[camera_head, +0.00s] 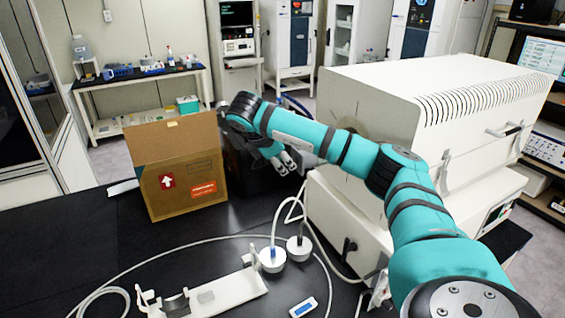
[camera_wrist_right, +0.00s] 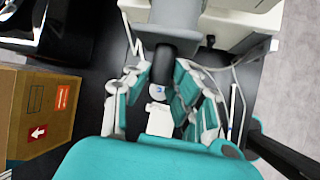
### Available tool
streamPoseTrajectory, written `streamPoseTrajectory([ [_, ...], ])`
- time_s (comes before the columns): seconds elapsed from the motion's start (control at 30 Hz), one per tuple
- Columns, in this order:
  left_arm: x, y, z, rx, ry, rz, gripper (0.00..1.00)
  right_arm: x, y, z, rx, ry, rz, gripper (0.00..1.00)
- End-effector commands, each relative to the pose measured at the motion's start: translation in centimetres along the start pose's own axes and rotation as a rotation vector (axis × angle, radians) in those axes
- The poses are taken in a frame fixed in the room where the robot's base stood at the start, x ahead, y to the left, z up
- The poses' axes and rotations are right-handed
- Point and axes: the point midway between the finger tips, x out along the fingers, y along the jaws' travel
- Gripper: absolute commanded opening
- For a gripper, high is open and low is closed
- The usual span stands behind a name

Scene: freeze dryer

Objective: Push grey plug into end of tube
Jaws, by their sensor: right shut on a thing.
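My right gripper (camera_head: 284,164) is at the near left side of the white machine, beyond my arm. In the right wrist view its fingers (camera_wrist_right: 162,88) reach along both sides of a dark grey cylindrical piece, which looks like the grey plug (camera_wrist_right: 164,64). The gripper is shut on it. The dark piece lies in line with a pale tube-like part (camera_wrist_right: 172,22) above it in that view. Whether the plug sits inside the tube end or only touches it cannot be told. In the head view my arm and gripper hide the plug. My left gripper is not in view.
A cardboard box (camera_head: 186,190) stands open on the black bench, left of my gripper. The white machine (camera_head: 385,100) fills the right side. A white cradle (camera_head: 229,290), two round white pieces (camera_head: 272,259) with cables, and a small blue-and-white device (camera_head: 303,307) lie in front.

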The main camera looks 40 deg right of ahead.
Motion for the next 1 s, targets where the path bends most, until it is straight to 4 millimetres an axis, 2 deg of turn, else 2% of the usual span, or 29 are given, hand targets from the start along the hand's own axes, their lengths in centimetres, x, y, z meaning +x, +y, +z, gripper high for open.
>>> streamPoseTrajectory([
  [0.37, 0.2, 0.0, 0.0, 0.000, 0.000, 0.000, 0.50, 0.2, 0.0, 0.2, 0.000, 0.000, 0.000, 0.00],
  [1.0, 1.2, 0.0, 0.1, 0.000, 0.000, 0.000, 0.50, 1.5, 0.1, 2.4, 0.001, 0.000, 0.001, 0.00],
])
